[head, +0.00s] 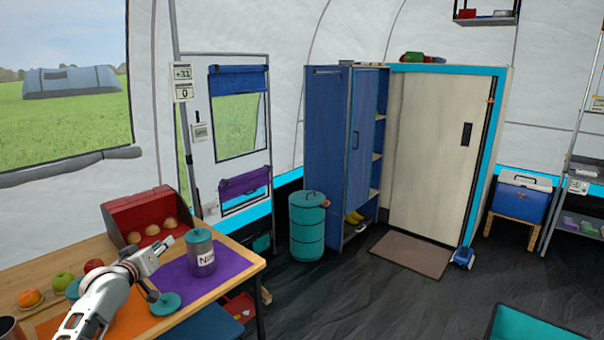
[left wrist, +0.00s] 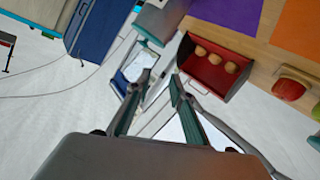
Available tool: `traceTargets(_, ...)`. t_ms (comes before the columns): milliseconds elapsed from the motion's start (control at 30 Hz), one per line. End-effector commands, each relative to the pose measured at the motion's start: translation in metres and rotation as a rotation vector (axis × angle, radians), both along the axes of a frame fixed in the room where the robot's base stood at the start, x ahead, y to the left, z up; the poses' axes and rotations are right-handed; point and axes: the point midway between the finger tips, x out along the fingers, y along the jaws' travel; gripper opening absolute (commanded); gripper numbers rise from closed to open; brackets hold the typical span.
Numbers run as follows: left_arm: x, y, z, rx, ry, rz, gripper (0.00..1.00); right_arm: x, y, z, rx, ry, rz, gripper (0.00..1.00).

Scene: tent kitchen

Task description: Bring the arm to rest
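My left arm (head: 100,305) reaches in from the lower left over the wooden table. My left gripper (head: 160,270) is above the table, in front of the red bread bin and to the left of the grey canister. In the left wrist view its two fingers (left wrist: 160,84) stand apart with nothing between them. My right arm and gripper are not in view.
A grey canister (head: 201,258) with a teal lid stands on a purple mat (head: 235,262). A teal disc (head: 166,304) lies near the gripper. A red bread bin (head: 138,210) holds several rolls. Fruit, including an orange (head: 29,298), lies at left.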

Motion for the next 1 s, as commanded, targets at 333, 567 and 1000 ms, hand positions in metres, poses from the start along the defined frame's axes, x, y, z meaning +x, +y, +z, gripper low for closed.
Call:
traceTargets(333,0.004,0.031,0.045,0.797,-0.135,0.015,0.22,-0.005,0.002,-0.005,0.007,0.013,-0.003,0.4)
traceTargets(567,-0.026,0.002,-0.012,0.9,-0.103,-0.05,0.22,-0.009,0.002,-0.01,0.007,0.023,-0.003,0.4)
traceTargets(1000,-0.191,-0.101,-0.199,0.79,0.067,-0.264,0.22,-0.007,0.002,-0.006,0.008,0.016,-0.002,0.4)
